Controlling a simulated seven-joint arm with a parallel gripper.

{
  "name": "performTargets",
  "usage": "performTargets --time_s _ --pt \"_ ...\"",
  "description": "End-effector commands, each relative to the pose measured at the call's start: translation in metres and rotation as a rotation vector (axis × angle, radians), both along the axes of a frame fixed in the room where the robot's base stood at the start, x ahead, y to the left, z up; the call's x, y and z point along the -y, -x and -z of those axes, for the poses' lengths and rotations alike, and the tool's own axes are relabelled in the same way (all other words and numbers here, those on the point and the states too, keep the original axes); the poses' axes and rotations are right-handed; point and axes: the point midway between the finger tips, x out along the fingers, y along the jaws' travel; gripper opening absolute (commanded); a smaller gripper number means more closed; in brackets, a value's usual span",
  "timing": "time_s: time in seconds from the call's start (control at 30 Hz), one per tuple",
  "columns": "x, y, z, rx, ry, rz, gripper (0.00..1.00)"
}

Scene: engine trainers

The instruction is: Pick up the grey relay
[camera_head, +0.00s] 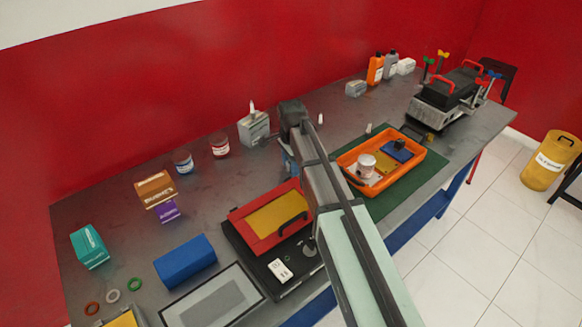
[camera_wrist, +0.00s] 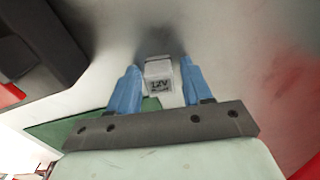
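A small light-grey block with a "12V" label, the relay (camera_wrist: 160,84), stands on the grey bench top in the wrist view. My gripper (camera_wrist: 160,64) has its two blue fingers on either side of it, with a visible gap on both sides. The gripper is open and holds nothing. In the head view a blue finger shows at the left edge of my arm. I cannot make out the relay there; my arm seems to hide it.
An orange tray (camera_head: 429,163) on a green mat (camera_head: 437,170) stands right of my arm. A black case with a red-framed panel (camera_head: 243,213) lies left of it. A grey canister (camera_head: 254,130) stands behind. Bare bench lies between the jars and the case.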

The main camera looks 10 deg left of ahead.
Motion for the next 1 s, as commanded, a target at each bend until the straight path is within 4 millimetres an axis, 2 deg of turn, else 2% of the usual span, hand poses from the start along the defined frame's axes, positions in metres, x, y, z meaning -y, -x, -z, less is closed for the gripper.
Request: performTargets --time_s 0.03,0.47,0.77,1.0 --pt "0.0 0.0 0.0 0.0 0.0 0.0 0.44" --pt "0.0 0.0 0.0 0.0 0.0 0.0 0.04" --pt "0.0 0.0 -0.004 0.001 -0.001 0.0 0.04" --pt "0.0 -0.001 -0.034 0.002 0.0 0.0 0.04"
